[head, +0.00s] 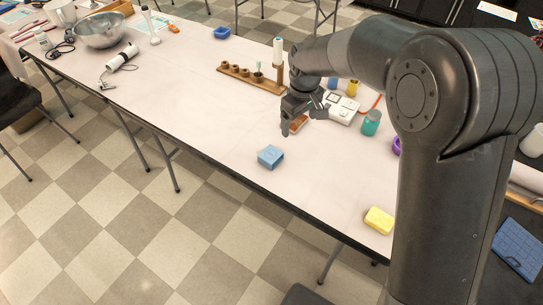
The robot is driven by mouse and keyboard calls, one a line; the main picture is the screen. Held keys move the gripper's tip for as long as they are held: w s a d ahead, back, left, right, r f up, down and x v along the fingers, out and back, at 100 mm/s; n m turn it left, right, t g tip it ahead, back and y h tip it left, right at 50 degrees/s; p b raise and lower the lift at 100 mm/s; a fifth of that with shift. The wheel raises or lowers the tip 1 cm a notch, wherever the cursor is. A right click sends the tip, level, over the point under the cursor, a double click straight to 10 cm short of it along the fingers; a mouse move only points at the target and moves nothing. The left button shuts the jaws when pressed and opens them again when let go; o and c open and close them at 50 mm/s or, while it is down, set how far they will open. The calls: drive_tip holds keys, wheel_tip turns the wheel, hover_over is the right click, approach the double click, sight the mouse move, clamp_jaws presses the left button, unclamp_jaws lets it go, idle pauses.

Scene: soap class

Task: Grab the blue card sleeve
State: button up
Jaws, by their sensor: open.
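A small light-blue box-like piece (270,157), which looks like the blue card sleeve, sits near the front edge of the long pale table (215,115). Its far side is hidden, and I cannot tell whether it is hollow. My gripper (304,121) hangs above the table, up and to the right of the blue piece in the picture and apart from it. The gripper is open and points down. An orange-brown block (298,124) shows just below its fingers, partly covered by them; I cannot tell whether they touch.
A wooden rack (246,79) with several small cups stands behind the gripper. A white device (341,109) and a teal jar (371,123) are to its right. A yellow block (379,220) lies near the front edge. The table left of the blue piece is clear.

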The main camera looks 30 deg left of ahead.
sight(271, 154)
drive_tip(key=s+a+f+n, duration=0.2)
drive_tip(key=s+a+f, duration=0.1)
drive_tip(key=a+f, duration=0.5)
drive_tip(key=shift+g, duration=0.3)
wheel_tip(271, 154, down, 10)
drive_tip(key=shift+w+f, duration=0.1)
drive_tip(key=shift+f, duration=0.15)
drive_tip(key=c, duration=1)
